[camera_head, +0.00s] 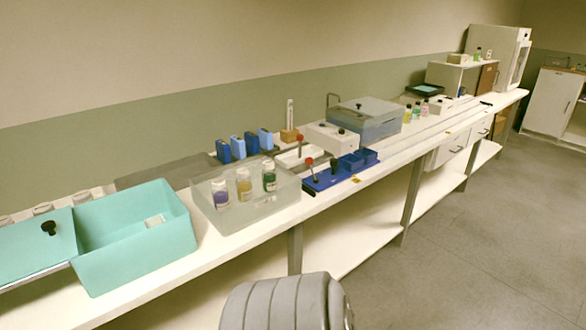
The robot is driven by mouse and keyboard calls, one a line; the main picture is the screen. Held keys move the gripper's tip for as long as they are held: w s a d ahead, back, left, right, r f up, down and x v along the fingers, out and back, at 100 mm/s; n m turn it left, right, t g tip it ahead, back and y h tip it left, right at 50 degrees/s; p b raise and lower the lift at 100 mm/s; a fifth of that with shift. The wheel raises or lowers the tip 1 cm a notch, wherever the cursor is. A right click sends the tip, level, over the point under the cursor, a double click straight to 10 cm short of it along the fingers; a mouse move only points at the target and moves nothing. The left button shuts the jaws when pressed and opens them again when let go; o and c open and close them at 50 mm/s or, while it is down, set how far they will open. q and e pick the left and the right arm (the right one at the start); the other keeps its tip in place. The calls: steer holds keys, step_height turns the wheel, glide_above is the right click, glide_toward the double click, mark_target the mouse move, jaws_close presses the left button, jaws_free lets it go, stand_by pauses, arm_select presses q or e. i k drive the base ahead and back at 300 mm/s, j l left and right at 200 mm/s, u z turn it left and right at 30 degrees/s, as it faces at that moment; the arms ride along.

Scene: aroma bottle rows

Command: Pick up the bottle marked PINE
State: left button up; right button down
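Three capped bottles with pale labels stand in a row in a clear tray (234,218) on the near half of the bench. One has purple contents (221,199), one yellow (244,191) and one dark green (269,183). More small bottles (416,113) stand farther along the bench, past a lidded tank. The label words are too small to read, so I cannot tell which bottle is marked PINE. Neither of my grippers is in view.
A teal open box (170,245) and its knobbed cover (35,245) lie left of the tray. Blue holders (238,147), a blue rack (335,178) and the lidded tank (372,126) crowd the bench. The floor (470,240) at right is clear.

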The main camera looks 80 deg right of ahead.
mark_target(269, 184)
steer(key=l+z, duration=0.15)
steer(key=z, duration=2.4)
